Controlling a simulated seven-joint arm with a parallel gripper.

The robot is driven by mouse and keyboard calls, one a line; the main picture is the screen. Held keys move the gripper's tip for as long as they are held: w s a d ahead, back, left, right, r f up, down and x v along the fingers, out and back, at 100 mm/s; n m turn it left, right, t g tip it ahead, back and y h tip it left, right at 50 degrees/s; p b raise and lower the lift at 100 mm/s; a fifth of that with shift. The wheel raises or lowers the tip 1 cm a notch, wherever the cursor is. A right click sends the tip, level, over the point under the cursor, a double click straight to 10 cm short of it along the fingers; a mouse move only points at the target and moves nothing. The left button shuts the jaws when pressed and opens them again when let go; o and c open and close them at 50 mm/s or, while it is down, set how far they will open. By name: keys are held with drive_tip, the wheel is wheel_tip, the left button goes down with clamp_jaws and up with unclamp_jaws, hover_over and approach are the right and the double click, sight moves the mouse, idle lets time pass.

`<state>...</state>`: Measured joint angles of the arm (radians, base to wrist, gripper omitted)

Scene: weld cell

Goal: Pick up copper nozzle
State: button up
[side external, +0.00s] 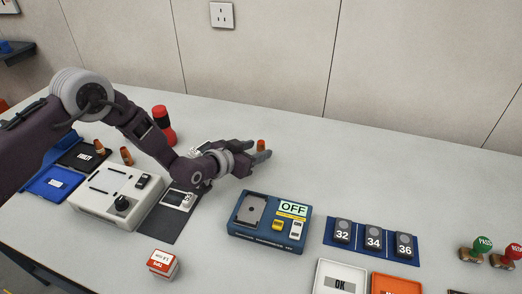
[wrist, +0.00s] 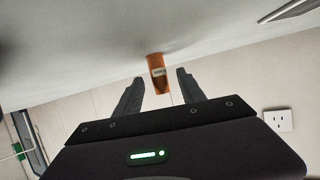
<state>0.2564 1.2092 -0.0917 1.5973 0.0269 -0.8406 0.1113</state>
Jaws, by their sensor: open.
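A copper nozzle (side external: 261,145) stands on the grey table at my gripper's end, and it also shows in the wrist view (wrist: 156,72). My gripper (side external: 262,155) is low over the table, its fingers pointing at the nozzle. In the wrist view my gripper (wrist: 160,78) is open, with one finger on each side of the nozzle's line. The nozzle's narrow end shows in the gap at the fingertips, with space on both sides. Neither finger visibly touches it. Two similar copper-coloured pieces (side external: 126,155) (side external: 97,147) stand at the left.
A blue box marked OFF (side external: 270,240) is in front of my gripper. A white control unit (side external: 115,192) and a red bottle (side external: 163,125) are to the left. Numbered blocks on a blue mat (side external: 375,262) lie at right. The table behind and right of the nozzle is clear.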

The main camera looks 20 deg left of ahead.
drive_tip(key=x, duration=0.2)
drive_tip(key=shift+w+d+f, duration=0.15)
drive_tip(key=shift+w+d, duration=0.05)
drive_tip(key=shift+w, duration=0.1)
clamp_jaws()
